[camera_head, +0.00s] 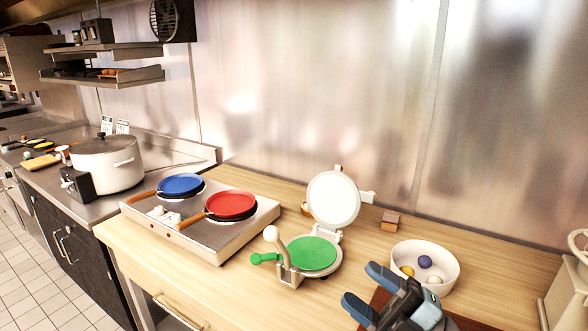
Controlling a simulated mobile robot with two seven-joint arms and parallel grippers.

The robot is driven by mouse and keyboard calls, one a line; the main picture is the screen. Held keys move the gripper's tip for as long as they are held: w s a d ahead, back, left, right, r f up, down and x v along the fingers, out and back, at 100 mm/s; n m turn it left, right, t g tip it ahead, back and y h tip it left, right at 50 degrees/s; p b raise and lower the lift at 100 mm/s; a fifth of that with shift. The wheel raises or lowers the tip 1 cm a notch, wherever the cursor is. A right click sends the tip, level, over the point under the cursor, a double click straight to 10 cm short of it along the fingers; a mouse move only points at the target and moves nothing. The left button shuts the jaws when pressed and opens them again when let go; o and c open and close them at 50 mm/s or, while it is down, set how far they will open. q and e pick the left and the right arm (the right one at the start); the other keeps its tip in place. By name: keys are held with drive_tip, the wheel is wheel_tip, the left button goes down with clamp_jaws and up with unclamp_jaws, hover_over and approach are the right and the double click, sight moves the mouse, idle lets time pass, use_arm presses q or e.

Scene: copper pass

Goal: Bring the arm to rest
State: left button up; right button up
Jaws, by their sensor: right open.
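My right gripper (371,291) is at the lower right, over the front part of the wooden counter. Its two blue-grey fingers are spread apart with nothing visible between them. It is in front of the white bowl (404,252) and right of the tortilla-press-like device with a green disc (311,254). A brown board (380,299) lies partly hidden beneath the gripper. My left gripper does not show.
A two-burner hob (240,235) holds a blue pan (181,185) and a red pan (231,204). The device's round white lid (333,199) stands open. The bowl holds several balls. A large pot (108,163) stands at left.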

drive_tip(key=s+d+f+m+t+h, duration=0.2)
drive_tip(key=d+f+m+t+h, duration=0.2)
drive_tip(key=d+f+m+h, duration=1.4)
drive_tip(key=s+a+f+m+g, duration=0.1)
drive_tip(key=s+f+m+g, duration=0.1)
drive_tip(key=s+f+g, duration=0.3)
drive_tip(key=s+a+f+m+g+h, duration=0.1)
drive_tip(key=s+m+g, duration=0.15)
drive_tip(key=s, duration=0.45)
drive_tip(key=s+a+f+m+g, duration=0.1)
drive_tip(key=s+f+g, duration=0.25)
drive_tip(key=s, duration=0.25)
drive_tip(key=w+a+f+t+y+p, duration=0.2)
drive_tip(key=w+a+f+t+p, duration=0.2)
drive_tip(key=p, duration=0.5)
drive_tip(key=w+a+t, duration=0.2)
drive_tip(key=shift+w+f+n+t, duration=0.2)
drive_tip(key=shift+w+n+t, duration=0.1)
drive_tip(key=shift+n, duration=0.05)
